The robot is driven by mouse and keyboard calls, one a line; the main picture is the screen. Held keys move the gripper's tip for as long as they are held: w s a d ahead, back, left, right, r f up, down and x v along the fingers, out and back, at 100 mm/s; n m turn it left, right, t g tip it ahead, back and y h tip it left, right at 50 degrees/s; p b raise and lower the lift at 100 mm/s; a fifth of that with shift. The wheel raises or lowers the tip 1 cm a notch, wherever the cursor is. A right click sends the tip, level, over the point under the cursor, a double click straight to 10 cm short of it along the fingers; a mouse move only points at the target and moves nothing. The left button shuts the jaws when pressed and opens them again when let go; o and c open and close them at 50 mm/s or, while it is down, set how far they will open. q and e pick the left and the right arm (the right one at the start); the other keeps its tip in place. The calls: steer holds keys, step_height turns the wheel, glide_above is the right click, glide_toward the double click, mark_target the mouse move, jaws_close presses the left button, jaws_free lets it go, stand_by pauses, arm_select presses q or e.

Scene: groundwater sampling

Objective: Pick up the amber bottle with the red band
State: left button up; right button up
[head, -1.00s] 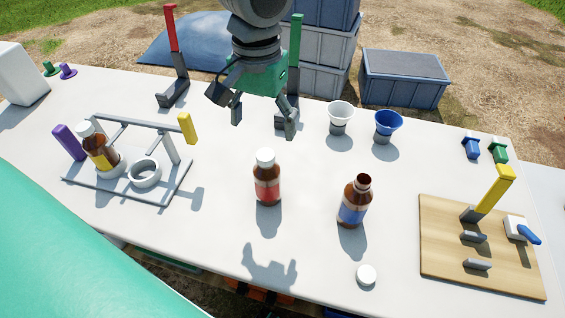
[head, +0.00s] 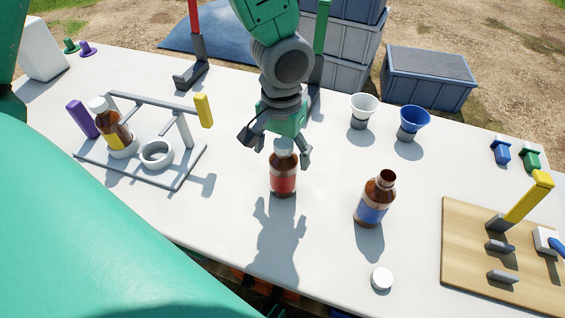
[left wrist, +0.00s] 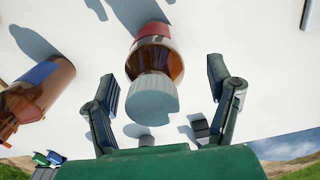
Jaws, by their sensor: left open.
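The amber bottle with the red band (head: 283,178) stands upright on the white table, with a white cap on. My left gripper (head: 278,158) is open just behind and above it in the head view. In the left wrist view the capped bottle (left wrist: 154,62) shows between the two open fingers (left wrist: 168,95), with a gap on each side. An amber bottle with a blue band (head: 374,201) stands uncapped to the right, and it also shows in the left wrist view (left wrist: 35,95). My right gripper is not in view.
A rack (head: 185,178) holding a yellow-banded amber bottle (head: 110,125) stands at the left. A loose white cap (head: 381,279) lies in front. White (head: 363,108) and blue (head: 412,122) cups stand behind. A wooden board (head: 470,262) is at the right.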

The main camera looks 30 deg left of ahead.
arm_select(q)
steer(key=shift+f, duration=0.7)
steer(key=shift+d+r, duration=0.15)
steer(key=shift+d, duration=0.25)
steer(key=c, duration=1.6)
steer(key=shift+o, duration=0.2)
steer(key=shift+a, duration=0.2)
